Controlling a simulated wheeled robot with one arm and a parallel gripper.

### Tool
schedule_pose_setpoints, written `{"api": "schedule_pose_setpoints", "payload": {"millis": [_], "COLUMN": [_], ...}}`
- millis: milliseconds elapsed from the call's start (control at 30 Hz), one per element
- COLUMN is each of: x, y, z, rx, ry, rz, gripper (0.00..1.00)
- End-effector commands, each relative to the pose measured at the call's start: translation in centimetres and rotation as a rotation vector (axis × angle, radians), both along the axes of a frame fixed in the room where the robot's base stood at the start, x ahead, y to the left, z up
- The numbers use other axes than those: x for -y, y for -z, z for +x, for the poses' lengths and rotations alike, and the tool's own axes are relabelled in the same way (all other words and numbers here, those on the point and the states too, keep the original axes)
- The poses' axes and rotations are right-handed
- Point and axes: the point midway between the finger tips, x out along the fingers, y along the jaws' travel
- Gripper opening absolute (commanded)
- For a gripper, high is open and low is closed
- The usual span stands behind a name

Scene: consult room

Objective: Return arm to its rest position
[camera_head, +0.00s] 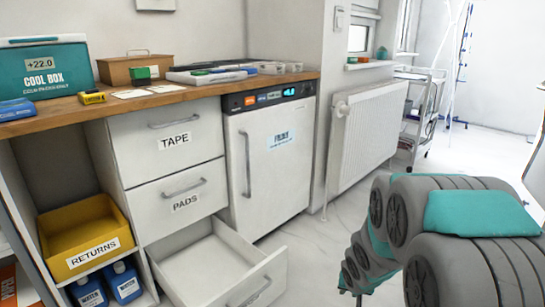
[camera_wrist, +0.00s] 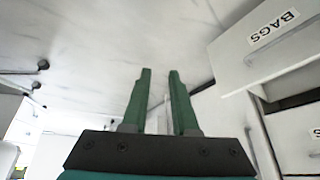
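My arm (camera_head: 440,235), grey with teal covers, is folded at the lower right of the head view. My gripper is out of sight in that view. In the wrist view my gripper (camera_wrist: 160,72) shows two green fingers with a gap between them and nothing held. The pale floor (camera_wrist: 95,35) lies beyond the fingertips. A white drawer front labelled BAGS (camera_wrist: 272,28) is at the upper right of the wrist view, apart from the fingers.
The bottom drawer (camera_head: 212,262) stands pulled out and looks empty; the TAPE drawer (camera_head: 172,137) and PADS drawer (camera_head: 182,198) are shut. A small white fridge (camera_head: 270,160) and a radiator (camera_head: 368,130) stand behind. Floor is free between the drawer and my arm.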

Motion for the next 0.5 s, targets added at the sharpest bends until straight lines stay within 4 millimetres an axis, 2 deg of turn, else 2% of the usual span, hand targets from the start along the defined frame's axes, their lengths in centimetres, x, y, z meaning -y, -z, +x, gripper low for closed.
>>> {"api": "schedule_pose_setpoints", "payload": {"millis": [33, 267, 500], "x": [0.3, 0.7, -1.2], "y": [-1.5, -6.0, -10.0], "z": [-1.4, -9.9, -20.1], "rx": [-0.025, -0.21, -0.41], "ry": [0.0, -0.017, -0.09], "rz": [-0.024, -0.091, -0.071], "gripper": [0.27, 0.27, 0.27]}}
